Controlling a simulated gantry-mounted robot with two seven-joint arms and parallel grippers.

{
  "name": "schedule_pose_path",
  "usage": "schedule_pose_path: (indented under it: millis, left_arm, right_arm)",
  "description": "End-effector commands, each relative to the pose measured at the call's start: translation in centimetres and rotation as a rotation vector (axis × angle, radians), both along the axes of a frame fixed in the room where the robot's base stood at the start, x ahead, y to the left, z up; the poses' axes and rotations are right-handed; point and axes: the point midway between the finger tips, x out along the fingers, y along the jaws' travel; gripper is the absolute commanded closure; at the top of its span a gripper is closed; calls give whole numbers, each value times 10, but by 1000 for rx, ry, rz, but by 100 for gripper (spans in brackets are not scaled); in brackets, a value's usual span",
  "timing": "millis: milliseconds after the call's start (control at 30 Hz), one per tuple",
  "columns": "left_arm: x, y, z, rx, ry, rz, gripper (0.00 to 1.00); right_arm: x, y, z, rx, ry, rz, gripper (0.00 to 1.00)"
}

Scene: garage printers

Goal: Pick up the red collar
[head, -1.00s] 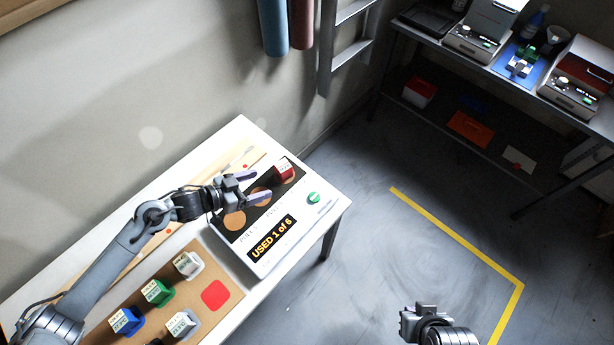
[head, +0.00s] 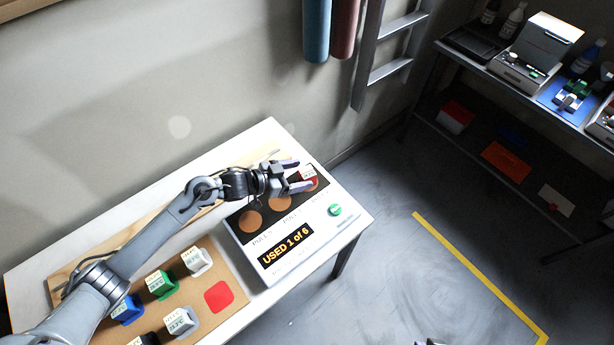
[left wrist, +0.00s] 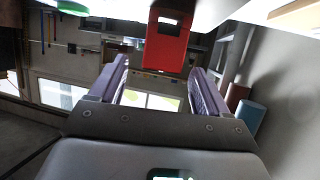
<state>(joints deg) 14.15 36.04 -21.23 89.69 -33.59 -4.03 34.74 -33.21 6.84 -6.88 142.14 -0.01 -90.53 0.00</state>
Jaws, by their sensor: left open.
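The red collar (head: 312,183), a red block with a white label on top, stands on the far right spot of the white counter box (head: 352,232). My left gripper (head: 297,176) is open and level, its purple fingers pointing at the collar from the left and partly covering it. In the left wrist view the red collar (left wrist: 166,47) shows ahead, roughly centred between the two spread fingers (left wrist: 159,68). I cannot tell whether the fingertips have passed its sides. Only a sliver of my right arm shows at the bottom edge; its jaws are out of sight.
The box has bare brown circles (head: 251,223), a green button (head: 335,210) and a display reading "USED 1 of 6". A brown board (head: 232,271) holds white, green, blue and black labelled blocks and an empty red square (head: 218,296). A wall bounds the table's back.

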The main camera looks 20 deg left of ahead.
Motion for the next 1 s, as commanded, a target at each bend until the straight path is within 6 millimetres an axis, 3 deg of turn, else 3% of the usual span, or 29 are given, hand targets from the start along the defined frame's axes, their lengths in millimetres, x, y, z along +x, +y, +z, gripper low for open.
schedule_pose_path:
  millis: [233,567,933,1000]
  left_arm:
    - [22,-18,-12,-2,-1,1,23]
    - [26,-21,-14,0,0,0,23]
    - [26,-21,-14,-1,-1,0,79]
    - [26,-21,-14,-1,-1,0,79]
  right_arm:
    - [0,1,-7,5,2,-3,100]
    - [-1,1,-7,4,2,-2,100]
    - [-1,-1,-8,-7,2,4,100]
    - [-1,-1,-8,-6,2,4,100]
